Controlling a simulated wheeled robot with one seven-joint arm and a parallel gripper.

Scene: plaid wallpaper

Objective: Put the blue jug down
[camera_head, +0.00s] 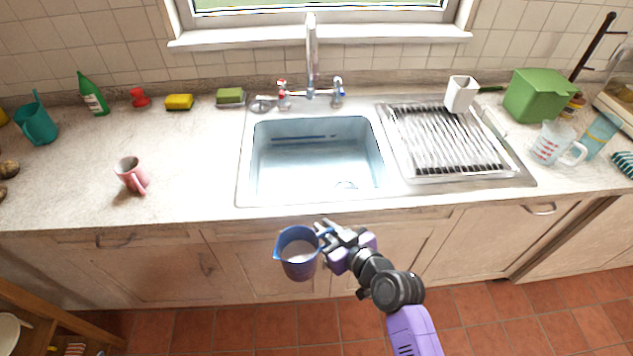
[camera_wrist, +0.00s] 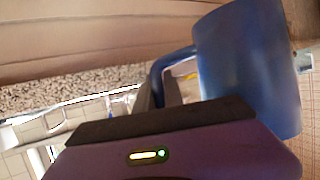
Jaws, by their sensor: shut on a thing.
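The blue jug (camera_head: 298,254) hangs upright in the air in front of the counter's front edge, below the sink in the head view. My gripper (camera_head: 325,232) is shut on the jug's handle, at the jug's right side. In the wrist view the blue jug (camera_wrist: 245,65) fills the upper right, and its handle (camera_wrist: 168,62) runs down to my gripper (camera_wrist: 165,95). The fingertips are partly hidden there.
The sink (camera_head: 318,160) is empty. Left of it, the counter (camera_head: 195,165) has bare room beside a pink mug (camera_head: 130,174). On the right stand a drying rack (camera_head: 450,140), white cup (camera_head: 461,93), green box (camera_head: 540,95) and measuring jug (camera_head: 548,143).

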